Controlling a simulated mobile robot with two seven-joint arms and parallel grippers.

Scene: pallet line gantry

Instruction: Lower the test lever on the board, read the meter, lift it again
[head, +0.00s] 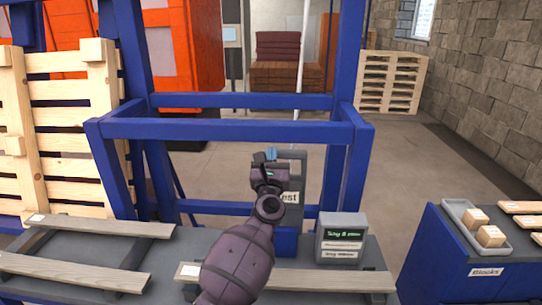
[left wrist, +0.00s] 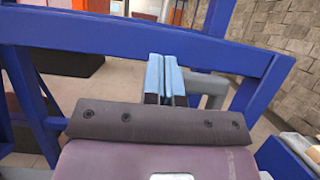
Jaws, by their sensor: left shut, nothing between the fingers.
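The grey test board (head: 298,169) stands upright at the middle of the bench, on a blue base. My left arm covers most of it, and only the end "est" of its white label shows. My left gripper (head: 271,154) is at the board's upper part, its light-blue fingers shut together with nothing between them. The fingers also show in the left wrist view (left wrist: 162,75), beside a grey part (left wrist: 207,86) that I cannot identify for sure. I cannot make out the lever or its position. My right gripper is not in view.
A grey box (head: 341,239) with a dark screen and green text, too small to read surely, stands right of the board. A blue frame (head: 230,129) rises behind. Wooden slats (head: 75,270) lie left. A tray (head: 463,216) with blocks sits on a blue cabinet at right.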

